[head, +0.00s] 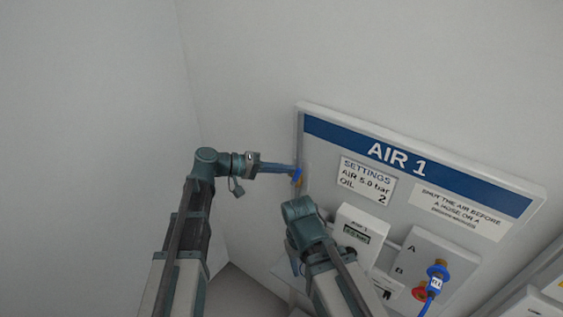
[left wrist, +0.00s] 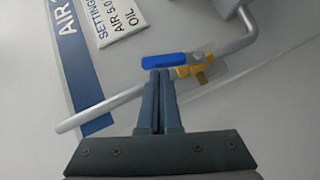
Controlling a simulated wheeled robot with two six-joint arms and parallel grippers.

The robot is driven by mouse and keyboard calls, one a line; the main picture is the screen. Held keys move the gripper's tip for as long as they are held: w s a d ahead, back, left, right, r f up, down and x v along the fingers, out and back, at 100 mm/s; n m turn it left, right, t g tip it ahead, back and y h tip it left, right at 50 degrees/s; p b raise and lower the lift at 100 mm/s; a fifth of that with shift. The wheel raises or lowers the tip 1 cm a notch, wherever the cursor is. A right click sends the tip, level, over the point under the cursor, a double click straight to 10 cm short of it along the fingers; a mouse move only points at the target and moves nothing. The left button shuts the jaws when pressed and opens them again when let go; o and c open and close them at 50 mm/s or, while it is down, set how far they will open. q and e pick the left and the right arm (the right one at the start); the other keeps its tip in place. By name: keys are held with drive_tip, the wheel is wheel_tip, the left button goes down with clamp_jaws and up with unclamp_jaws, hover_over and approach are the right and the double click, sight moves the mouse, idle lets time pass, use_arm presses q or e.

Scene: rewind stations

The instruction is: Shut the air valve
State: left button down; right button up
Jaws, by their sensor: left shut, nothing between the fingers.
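The air valve has a blue lever (left wrist: 163,61) on a brass body (left wrist: 198,71), set in a grey pipe (left wrist: 98,108) in the left wrist view. The lever lies at a slight angle to the pipe there. In the head view the lever (head: 297,174) is small, at the left edge of the AIR 1 panel. My left gripper (head: 291,169) is shut and empty, with its tips at the lever. In the left wrist view its fingertips (left wrist: 158,74) reach just below the lever; I cannot tell whether they touch. My right arm is bent before the panel, its fingers unclear.
The AIR 1 panel (head: 330,135) carries a settings card (head: 366,181), a warning card (head: 460,210), a gauge box (head: 358,234) and a plate with ports A and B. A blue coupling (head: 437,272) with a hose sits by a red ring (head: 419,293). Bare wall lies left.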

sight(296, 174)
use_arm(q)
drive_tip(key=s+d+m+y+p, duration=0.1)
drive_tip(key=p, duration=0.1)
drive_tip(key=d+r+m+y+p, duration=0.1)
drive_tip(key=p, duration=0.1)
drive_tip(key=shift+s+t+y, duration=0.3)
drive_tip(key=shift+s, duration=0.1)
drive_tip(key=shift+s+d+f+m+t+y+p, duration=0.25)
drive_tip(key=shift+s+d+m+t+y+p, duration=0.3)
drive_tip(key=shift+y+p, duration=0.5)
drive_tip(key=d+f+m+t+y, duration=0.1)
drive_tip(key=s+d+f+m+y, duration=0.1)
drive_tip(key=f+y, duration=0.1)
drive_tip(key=shift+s+d+t, duration=0.2)
drive_tip(key=shift+d+t, duration=0.05)
drive_tip(key=shift+t, duration=0.1)
drive_tip(key=shift+s+d, duration=0.1)
drive_tip(key=shift+s, duration=0.1)
